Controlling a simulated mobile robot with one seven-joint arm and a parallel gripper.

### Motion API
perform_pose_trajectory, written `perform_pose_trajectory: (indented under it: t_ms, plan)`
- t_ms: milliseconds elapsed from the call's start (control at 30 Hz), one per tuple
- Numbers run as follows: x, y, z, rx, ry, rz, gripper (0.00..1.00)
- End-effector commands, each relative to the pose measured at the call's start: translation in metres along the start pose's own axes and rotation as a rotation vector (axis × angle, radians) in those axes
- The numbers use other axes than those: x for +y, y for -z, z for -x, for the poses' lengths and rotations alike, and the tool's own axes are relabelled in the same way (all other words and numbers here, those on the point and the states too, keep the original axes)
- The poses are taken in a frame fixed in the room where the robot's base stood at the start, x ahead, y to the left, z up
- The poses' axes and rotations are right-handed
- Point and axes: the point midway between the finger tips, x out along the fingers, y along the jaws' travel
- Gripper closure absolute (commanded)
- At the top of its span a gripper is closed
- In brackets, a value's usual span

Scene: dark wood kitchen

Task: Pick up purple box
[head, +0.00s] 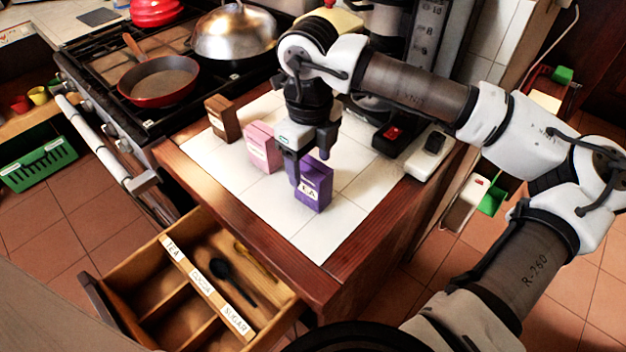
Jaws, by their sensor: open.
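The purple box (316,186) stands upright on the white tiled counter, near its front edge, with a white label on its face. My gripper (308,172) points down right at the purple box and is open. One finger hangs in front of the box's left side. The other finger is behind or above the box, and I cannot tell whether either touches it. A pink box (263,147) stands just left of my gripper. A brown box (220,118) stands farther left.
An open drawer (262,300) with labelled compartments and a dark spoon (230,280) juts out below the counter. A stove with a red pan (160,82) and a domed lid (234,35) is at the back left. A black and white device (428,150) stands right.

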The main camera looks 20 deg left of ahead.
Motion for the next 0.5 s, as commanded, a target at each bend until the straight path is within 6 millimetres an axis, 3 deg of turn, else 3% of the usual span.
perform_pose_trajectory:
  t_ms: [300, 500]
  plan:
    - [-0.004, 0.003, -0.040, -0.001, -0.003, 0.001, 0.36]
    - [-0.004, 0.003, -0.050, -0.002, 0.000, 0.001, 0.36]
